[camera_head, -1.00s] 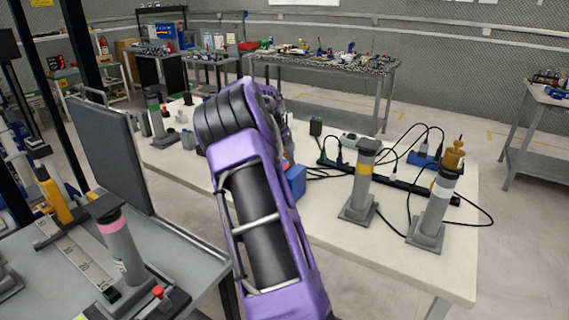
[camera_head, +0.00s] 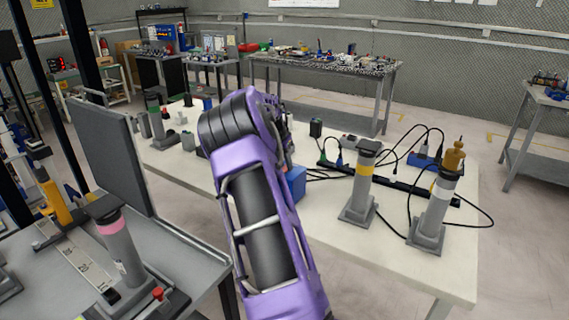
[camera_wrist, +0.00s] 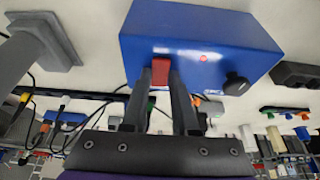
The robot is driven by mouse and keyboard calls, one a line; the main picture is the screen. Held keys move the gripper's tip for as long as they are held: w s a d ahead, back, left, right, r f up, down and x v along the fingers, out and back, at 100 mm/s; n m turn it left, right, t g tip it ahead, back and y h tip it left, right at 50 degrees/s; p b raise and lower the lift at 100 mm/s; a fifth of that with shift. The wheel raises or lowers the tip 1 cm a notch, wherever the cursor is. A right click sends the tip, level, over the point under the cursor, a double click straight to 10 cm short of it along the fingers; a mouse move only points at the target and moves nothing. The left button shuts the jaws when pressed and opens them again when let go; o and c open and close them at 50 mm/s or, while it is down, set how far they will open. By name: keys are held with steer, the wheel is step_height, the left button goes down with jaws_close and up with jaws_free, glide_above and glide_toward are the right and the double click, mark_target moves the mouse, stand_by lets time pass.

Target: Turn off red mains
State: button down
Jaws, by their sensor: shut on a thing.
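A blue box (camera_wrist: 200,45) fills the upper middle of the wrist view. It has a red switch (camera_wrist: 160,70) on its face, with a small red light and a black knob to the right of the switch. My gripper (camera_wrist: 161,82) is at that face, with its two fingers shut on the red switch, one on each side. In the head view the blue box (camera_head: 296,183) stands on the white table, partly hidden by my purple arm. My gripper is hidden there behind the arm.
The white table (camera_head: 330,225) also carries grey posts with a yellow band (camera_head: 365,170) and a white band (camera_head: 440,190), plus a black power strip (camera_head: 390,181) with loose cables. A dark upright panel (camera_head: 110,155) stands at left.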

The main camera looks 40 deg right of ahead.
steer(key=shift+r+p, duration=0.1)
steer(key=shift+p, duration=0.25)
steer(key=shift+d+r+p, duration=0.1)
steer(key=shift+r+p, duration=0.1)
steer(key=shift+p, duration=0.4)
steer(key=y+p, duration=0.1)
steer(key=p, duration=0.3)
steer(key=shift+d+g, duration=0.2)
steer(key=shift+g, duration=0.1)
steer(key=shift+w+d+f+y, duration=0.15)
steer(key=shift+w+f+y, duration=0.1)
steer(key=shift+y, duration=0.65)
steer(key=shift+g, duration=0.3)
steer(key=c, duration=0.7)
jaws_free()
